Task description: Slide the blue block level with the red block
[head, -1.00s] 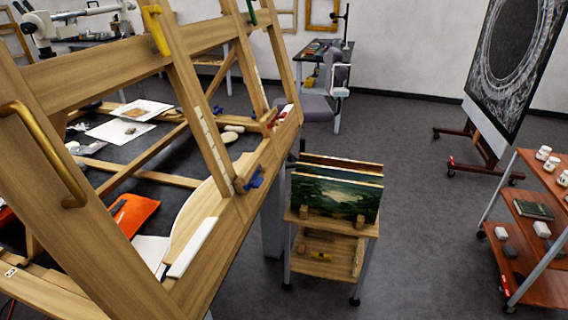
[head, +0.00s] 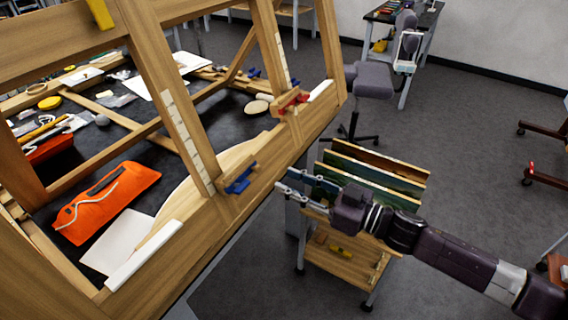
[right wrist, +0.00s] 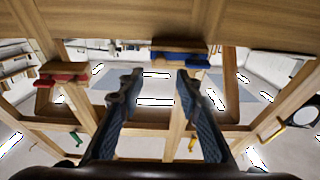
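The blue block (head: 240,178) sits on the front wooden rail of the large frame, at the foot of a slanted upright with a pale marked strip. The red block (head: 293,101) sits farther along the same rail, at the foot of another upright. My right gripper (head: 284,181) points at the rail, to the right of the blue block and apart from it. In the right wrist view its fingers (right wrist: 158,84) are spread and empty, with the blue block (right wrist: 180,58) ahead and the red block (right wrist: 62,78) to the left. My left gripper is not in view.
A small wooden rack (head: 375,175) with upright painted panels stands close under my right forearm.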

